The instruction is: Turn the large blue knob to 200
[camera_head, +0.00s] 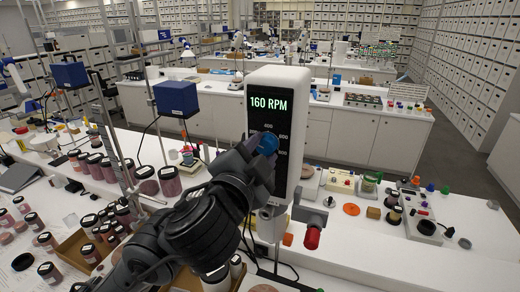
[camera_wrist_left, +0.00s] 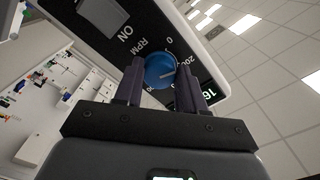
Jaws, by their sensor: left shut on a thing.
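The large blue knob (camera_head: 268,143) is on the dark front panel of a white upright stirrer (camera_head: 278,78). Its green display (camera_head: 270,103) reads 160 RPM. My left gripper (camera_head: 262,158) reaches up to the knob from below and covers part of it and its scale. In the left wrist view the blue knob (camera_wrist_left: 160,71) with a white pointer line sits between the two dark fingers of the gripper (camera_wrist_left: 160,82), which is shut on it. The ON switch (camera_wrist_left: 104,18) and the RPM scale also show there. My right gripper is not in view.
Jars of dark red pigment (camera_head: 168,181) crowd the white bench on the left, with a cardboard tray (camera_head: 78,247) among them. A red-capped fitting (camera_head: 312,237) is right of the stirrer. An orange disc (camera_head: 351,209) and small coloured items lie farther right.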

